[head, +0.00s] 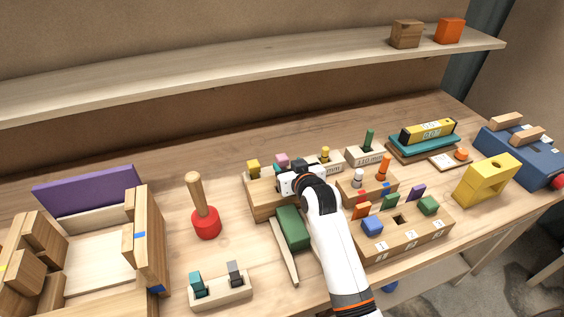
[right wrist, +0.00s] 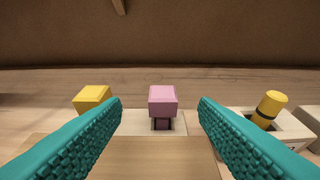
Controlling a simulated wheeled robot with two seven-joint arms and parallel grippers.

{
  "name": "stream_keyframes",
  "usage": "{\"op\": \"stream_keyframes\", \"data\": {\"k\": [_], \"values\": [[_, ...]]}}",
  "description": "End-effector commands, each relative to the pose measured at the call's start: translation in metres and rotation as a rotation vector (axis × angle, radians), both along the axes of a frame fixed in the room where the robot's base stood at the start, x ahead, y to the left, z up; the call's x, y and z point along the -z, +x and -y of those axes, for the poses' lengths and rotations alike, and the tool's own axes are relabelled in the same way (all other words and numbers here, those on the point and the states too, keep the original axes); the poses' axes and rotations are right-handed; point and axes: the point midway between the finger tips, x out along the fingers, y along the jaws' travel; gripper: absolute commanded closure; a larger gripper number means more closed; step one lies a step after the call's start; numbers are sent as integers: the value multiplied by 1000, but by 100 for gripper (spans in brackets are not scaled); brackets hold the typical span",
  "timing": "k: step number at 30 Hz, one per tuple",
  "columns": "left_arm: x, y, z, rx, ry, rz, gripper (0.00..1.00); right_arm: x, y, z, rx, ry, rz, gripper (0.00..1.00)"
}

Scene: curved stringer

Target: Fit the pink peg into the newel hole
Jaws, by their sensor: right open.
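The pink peg (head: 282,160) stands upright at the back of a wooden block (head: 262,205), right of a yellow block (head: 253,168). In the right wrist view the pink peg (right wrist: 162,100) shows a wide square head above a narrower, darker stem. My right gripper (head: 290,183) is over the wooden block, just in front of the peg. Its teal fingers (right wrist: 160,115) are open, one on each side of the peg in the picture, and touch nothing I can see. I cannot make out the newel hole for certain. My left gripper is not in view.
A red mallet (head: 206,222) stands to the left. A green block (head: 291,228) lies in front of the wooden block. A numbered wooden board (head: 400,235) with coloured pieces is to the right. A yellow peg (right wrist: 268,108) stands right of the fingers. A shelf (head: 230,75) runs above.

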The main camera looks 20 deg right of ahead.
Motion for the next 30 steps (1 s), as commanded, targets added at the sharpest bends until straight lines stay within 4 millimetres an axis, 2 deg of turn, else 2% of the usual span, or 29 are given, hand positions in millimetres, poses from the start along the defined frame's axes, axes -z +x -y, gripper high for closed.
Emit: {"op": "stream_keyframes", "data": {"k": [5,10,15,24,26,30], "values": [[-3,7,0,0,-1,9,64,3,10,0,0,0,0,45],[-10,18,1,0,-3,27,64,10,32,2,0,0,-1,45],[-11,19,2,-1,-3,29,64,18,49,1,0,0,-1,45],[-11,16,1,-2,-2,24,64,20,53,1,1,0,0,45],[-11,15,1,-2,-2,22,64,20,53,1,1,0,0,52],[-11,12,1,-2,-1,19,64,20,53,1,1,0,0,75]]}}
